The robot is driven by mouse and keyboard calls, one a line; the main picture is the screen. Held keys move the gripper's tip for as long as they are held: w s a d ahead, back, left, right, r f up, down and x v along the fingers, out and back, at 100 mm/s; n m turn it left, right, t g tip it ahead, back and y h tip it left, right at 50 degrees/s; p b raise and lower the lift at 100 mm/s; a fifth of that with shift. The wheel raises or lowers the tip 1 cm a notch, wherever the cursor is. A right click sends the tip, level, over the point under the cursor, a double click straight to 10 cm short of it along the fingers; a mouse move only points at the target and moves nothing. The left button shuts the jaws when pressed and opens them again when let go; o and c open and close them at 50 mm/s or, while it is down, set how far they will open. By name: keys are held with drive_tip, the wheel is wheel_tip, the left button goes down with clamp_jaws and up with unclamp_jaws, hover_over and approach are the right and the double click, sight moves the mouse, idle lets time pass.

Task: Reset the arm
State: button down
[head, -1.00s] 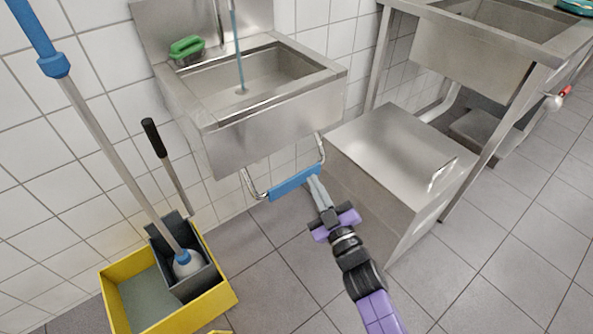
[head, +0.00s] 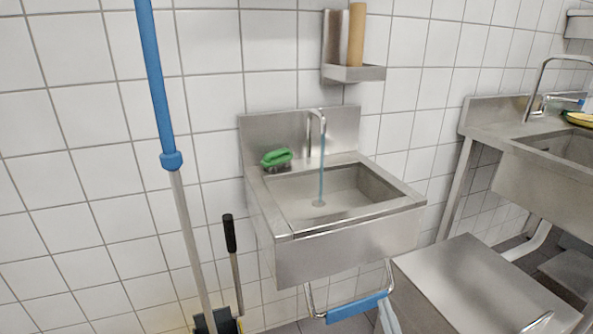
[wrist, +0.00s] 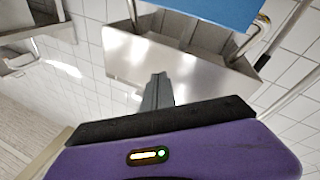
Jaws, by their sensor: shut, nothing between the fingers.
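My gripper (wrist: 158,92) shows in the wrist view as a purple body with grey fingers together, nothing between them. In the head view only the grey fingers (head: 388,318) show at the bottom edge, just right of the blue bar (head: 357,307) under the wall sink. I cannot tell whether they touch it. The bar's blue pad (wrist: 222,10) also shows at the top of the wrist view. The rest of my arm is outside the head view.
A steel wall sink (head: 347,246) has a blue stream running from its tap (head: 318,122). A green brush (head: 276,157) lies on its back ledge. A steel box (head: 470,285) stands at right, near a larger sink bench (head: 540,180). A blue-and-steel pole (head: 163,100) stands at left.

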drive_tip(key=s+a+r+m+g+h, duration=0.1)
drive_tip(key=s+m+g, duration=0.2)
drive_tip(key=s, duration=1.8)
drive_tip(key=s+r+m+g, duration=0.2)
drive_tip(key=s+m+g, duration=0.1)
drive_tip(key=s, duration=1.7)
wheel_tip(320, 180, up, 17)
drive_tip(key=p, duration=1.7)
